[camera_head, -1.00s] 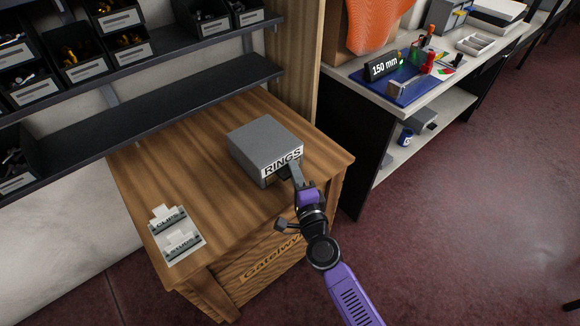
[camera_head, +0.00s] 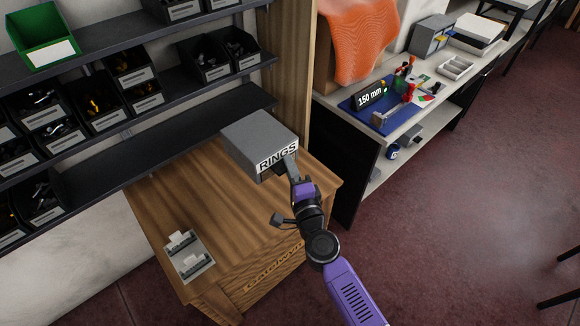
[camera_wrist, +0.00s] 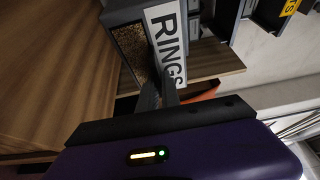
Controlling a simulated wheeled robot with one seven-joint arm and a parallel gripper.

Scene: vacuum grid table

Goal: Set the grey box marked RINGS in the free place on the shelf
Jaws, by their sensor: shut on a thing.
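The grey box marked RINGS (camera_head: 258,135) is held at its front by my gripper (camera_head: 290,166). It appears raised a little above the wooden table top, and its far side overlaps the lower shelf's right end in the head view. In the wrist view the box's white label (camera_wrist: 167,42) runs sideways, and the shut fingers (camera_wrist: 158,92) meet the box front at the label. Brown small contents show in the opening beside the label. The lower shelf (camera_head: 150,142) is bare along its middle and right. Part of the box front is hidden by the fingers.
The wooden table (camera_head: 215,215) holds a small labelled grey stand (camera_head: 187,256). Black bins (camera_head: 103,101) fill much of the middle shelf, with a gap before the right-hand bins (camera_head: 220,55). A wooden post (camera_head: 288,70) stands right of the shelves. A green bin (camera_head: 42,35) is above.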

